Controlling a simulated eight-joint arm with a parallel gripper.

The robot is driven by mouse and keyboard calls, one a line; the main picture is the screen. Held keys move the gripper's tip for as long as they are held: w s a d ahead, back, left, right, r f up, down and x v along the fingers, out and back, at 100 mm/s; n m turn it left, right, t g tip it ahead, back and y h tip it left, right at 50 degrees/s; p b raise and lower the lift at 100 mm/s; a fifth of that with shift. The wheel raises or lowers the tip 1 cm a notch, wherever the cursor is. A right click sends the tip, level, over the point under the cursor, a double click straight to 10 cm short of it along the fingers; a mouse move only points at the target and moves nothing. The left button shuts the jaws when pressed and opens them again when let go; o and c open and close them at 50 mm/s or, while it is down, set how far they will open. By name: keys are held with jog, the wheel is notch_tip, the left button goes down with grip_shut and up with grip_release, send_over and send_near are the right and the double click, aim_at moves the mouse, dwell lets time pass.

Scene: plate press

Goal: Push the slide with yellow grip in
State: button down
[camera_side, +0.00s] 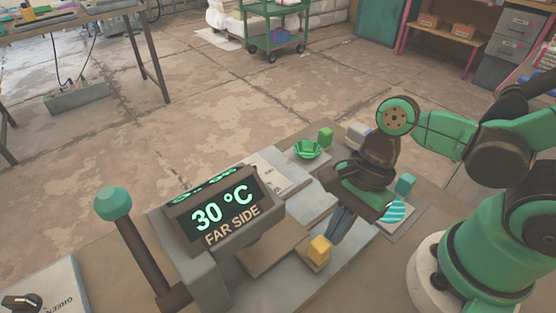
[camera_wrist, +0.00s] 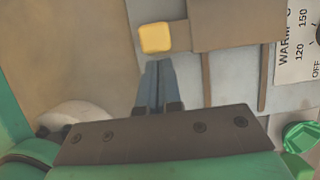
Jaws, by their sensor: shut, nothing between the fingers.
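The slide (camera_side: 268,252) is a flat brown plate with a yellow grip (camera_side: 319,249) at its right end in the side view. Its left part runs in under the grey press with the display (camera_side: 223,216), which reads 30 °C, FAR SIDE. In the wrist view the yellow grip (camera_wrist: 155,38) sits at the left end of the brown slide (camera_wrist: 235,24). My gripper (camera_side: 333,236) points down close beside the yellow grip. In the wrist view my gripper (camera_wrist: 158,64) has its fingers together, tips just below the grip, with nothing between them. I cannot tell whether they touch the grip.
A lever with a teal knob (camera_side: 113,203) stands left of the press. A dial panel (camera_wrist: 298,45) shows in the wrist view.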

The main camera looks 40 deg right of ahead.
aim_at(316, 247)
jog(key=shift+a, duration=2.1)
jog(key=d, duration=0.4)
jog(key=shift+d, duration=0.15)
jog(key=v, duration=1)
jog(key=w+d+n+t+h, duration=0.2)
jog(key=w+n, duration=0.3)
jog(key=n, duration=0.4)
jog(key=w+d+f+n+t+h, duration=0.1)
jog(key=w+d+n+t, duration=0.3)
jog(key=n, duration=0.5)
jog(key=shift+w+t+h, duration=0.35)
jog(key=shift+t+h, duration=0.25)
jog(key=shift+h, duration=0.1)
